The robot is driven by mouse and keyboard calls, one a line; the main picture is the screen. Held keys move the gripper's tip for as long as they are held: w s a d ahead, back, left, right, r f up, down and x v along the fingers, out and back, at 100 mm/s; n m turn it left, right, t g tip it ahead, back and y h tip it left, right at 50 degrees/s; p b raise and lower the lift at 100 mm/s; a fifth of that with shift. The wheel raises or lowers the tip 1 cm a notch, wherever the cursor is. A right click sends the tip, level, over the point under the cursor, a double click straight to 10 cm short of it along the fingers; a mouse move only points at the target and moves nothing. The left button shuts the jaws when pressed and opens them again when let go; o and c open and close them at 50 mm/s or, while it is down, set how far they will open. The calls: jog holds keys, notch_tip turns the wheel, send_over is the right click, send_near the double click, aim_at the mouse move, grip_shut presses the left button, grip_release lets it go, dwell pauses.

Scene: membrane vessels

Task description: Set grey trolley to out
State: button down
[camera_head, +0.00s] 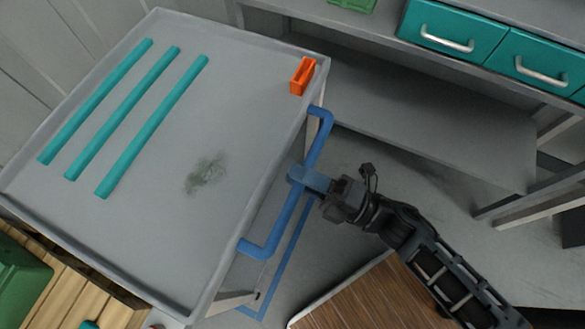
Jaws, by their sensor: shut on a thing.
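The grey trolley (150,240) fills the left half of the head view, its flat top tilted in the picture. A blue bar handle (285,215) runs along its right side. My gripper (305,179) is shut on the middle of this handle, with my arm reaching in from the lower right. The fingertips partly hide the bar where they meet it.
Several teal strips (152,125) and an orange block (302,75) lie on the trolley top. A bench with teal drawers (452,30) stands behind at upper right, with a grey lower shelf (430,115). A brown wooden panel (365,300) is at the bottom. A green bin (20,285) is lower left.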

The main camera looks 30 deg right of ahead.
jog(key=shift+f, duration=0.1)
jog(key=c, duration=1)
grip_release()
jog(key=shift+b+v, duration=0.75)
jog(key=shift+v, duration=3.15)
